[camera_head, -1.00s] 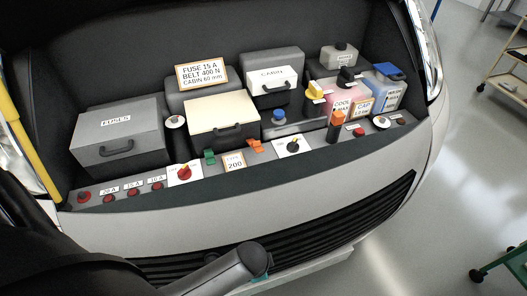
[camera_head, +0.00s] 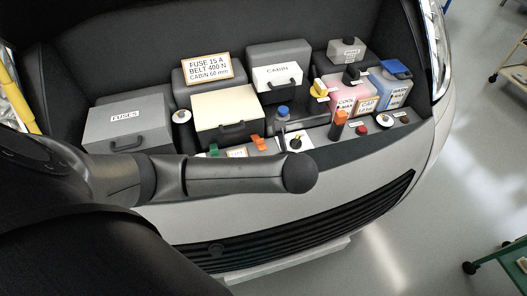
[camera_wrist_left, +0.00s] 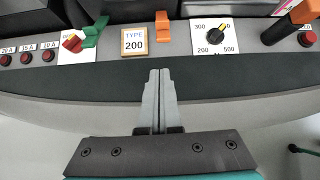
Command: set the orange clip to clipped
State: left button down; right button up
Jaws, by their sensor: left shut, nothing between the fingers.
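The orange clip (camera_head: 258,143) sits on the front ledge of the bay, just right of the TYPE 200 card. In the left wrist view the orange clip (camera_wrist_left: 162,27) stands near the top centre; I cannot tell whether it is clipped. My left gripper (camera_wrist_left: 160,74) is shut and empty. Its fingers point up the picture toward the ledge, and its tips appear below the card and clip, apart from them. In the head view my left arm crosses the front of the ledge and the gripper cannot be made out. My right gripper is in neither view.
A green clip (camera_wrist_left: 94,31) and a red knob (camera_wrist_left: 72,42) are left of the TYPE 200 card (camera_wrist_left: 134,41). A dial (camera_wrist_left: 215,35) and an orange-black handle (camera_wrist_left: 290,22) are to the right. A cream-lidded box (camera_head: 226,113) stands behind the clip.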

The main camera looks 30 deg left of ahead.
aim_at(258, 140)
pick_arm(q)
jog(key=shift+a+r, duration=0.15)
jog(key=shift+r, duration=0.1)
jog(key=b+x, duration=0.2)
jog(key=x, duration=0.8)
jog(key=shift+w+r, duration=0.1)
dwell(0.4)
